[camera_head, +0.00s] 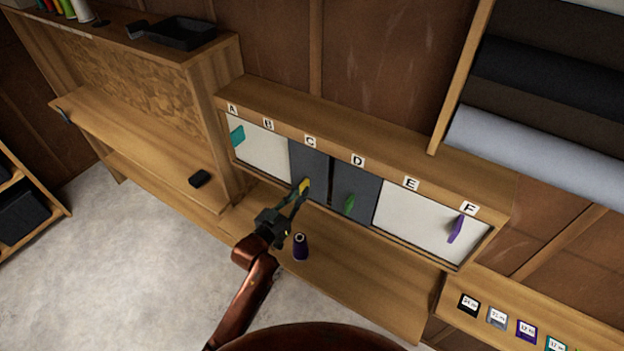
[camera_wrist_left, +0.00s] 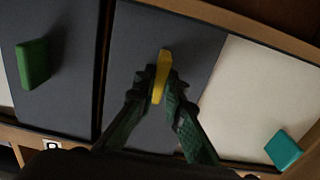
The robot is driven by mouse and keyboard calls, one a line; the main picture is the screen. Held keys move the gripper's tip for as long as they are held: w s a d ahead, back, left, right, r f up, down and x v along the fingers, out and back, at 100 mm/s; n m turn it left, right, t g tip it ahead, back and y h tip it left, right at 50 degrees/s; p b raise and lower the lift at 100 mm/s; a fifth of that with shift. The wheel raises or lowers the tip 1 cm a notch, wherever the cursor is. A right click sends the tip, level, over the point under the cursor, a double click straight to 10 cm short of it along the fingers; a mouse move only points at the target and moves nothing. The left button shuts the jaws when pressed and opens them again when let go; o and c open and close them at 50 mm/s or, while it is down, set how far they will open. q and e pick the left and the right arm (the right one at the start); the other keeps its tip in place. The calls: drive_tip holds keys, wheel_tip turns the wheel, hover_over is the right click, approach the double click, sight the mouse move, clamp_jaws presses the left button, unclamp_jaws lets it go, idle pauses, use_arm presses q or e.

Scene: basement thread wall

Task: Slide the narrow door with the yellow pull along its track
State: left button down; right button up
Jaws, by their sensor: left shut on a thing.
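The narrow dark grey door (camera_head: 308,165) with the yellow pull (camera_head: 304,186) stands below the letter C in a long wooden cabinet. My left gripper (camera_head: 301,190) reaches up to it and is shut on the yellow pull. In the left wrist view the yellow pull (camera_wrist_left: 160,76) sits between the two fingertips (camera_wrist_left: 160,88), against the grey door (camera_wrist_left: 150,120). My right gripper is not in view.
A second grey door with a green pull (camera_head: 349,204) is right of it, under D. White panels carry a teal pull (camera_head: 237,135) and a purple pull (camera_head: 456,229).

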use_arm(q)
drive_tip(key=w+a+b, duration=0.3)
drive_tip(key=w+a, duration=0.4)
drive_tip(key=a, duration=0.3)
drive_tip(key=shift+w+a, duration=0.25)
drive_tip(key=shift+w, duration=0.05)
drive_tip(key=c, duration=2)
unclamp_jaws()
drive_tip(key=shift+c, duration=0.2)
drive_tip(key=shift+s, duration=0.1)
drive_tip(key=p+v, duration=0.2)
drive_tip(key=v, duration=0.5)
drive_tip(key=shift+p, duration=0.35)
